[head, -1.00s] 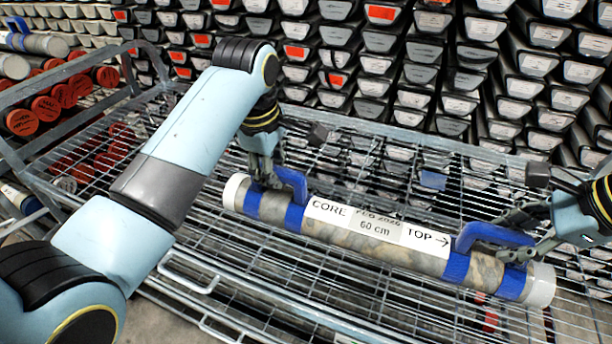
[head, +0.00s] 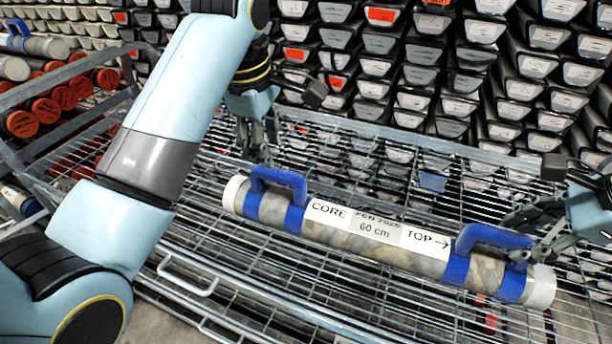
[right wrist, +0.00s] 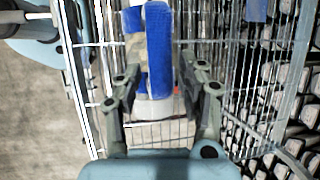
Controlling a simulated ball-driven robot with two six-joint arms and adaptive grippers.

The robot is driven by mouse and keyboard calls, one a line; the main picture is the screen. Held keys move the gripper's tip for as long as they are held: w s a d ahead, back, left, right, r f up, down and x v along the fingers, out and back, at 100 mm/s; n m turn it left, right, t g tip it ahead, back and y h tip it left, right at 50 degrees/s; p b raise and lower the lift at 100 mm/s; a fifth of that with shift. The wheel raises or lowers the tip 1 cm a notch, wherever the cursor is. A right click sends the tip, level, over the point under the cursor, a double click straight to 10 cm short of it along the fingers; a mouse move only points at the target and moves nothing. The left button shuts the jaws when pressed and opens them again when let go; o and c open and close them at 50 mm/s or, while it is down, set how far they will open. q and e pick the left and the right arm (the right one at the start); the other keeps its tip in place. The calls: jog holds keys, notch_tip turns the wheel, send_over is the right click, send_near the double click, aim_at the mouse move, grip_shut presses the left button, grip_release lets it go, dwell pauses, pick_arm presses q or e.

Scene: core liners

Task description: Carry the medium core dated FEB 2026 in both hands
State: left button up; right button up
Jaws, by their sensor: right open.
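The core (head: 395,243) is a speckled grey-brown cylinder with white end caps, blue bands and a label reading CORE, 60 cm, TOP and a partly covered date that looks like FEB 2026. It lies on the wire cart. My left gripper (head: 256,152) is just above and behind the left blue handle (head: 280,178), apart from it, with its fingers parted and empty. My right gripper (head: 527,232) is open at the right blue handle (head: 495,236). In the right wrist view, that handle (right wrist: 159,50) stands ahead between the open fingers (right wrist: 160,93); contact is unclear.
The wire cart (head: 215,247) has raised rails. Stacked dark core boxes (head: 420,75) with pale and red labels fill the back. Red-capped tubes (head: 45,108) lie on a rack at the left. The wire deck in front of the core is clear.

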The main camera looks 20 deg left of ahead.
jog(key=v, duration=1)
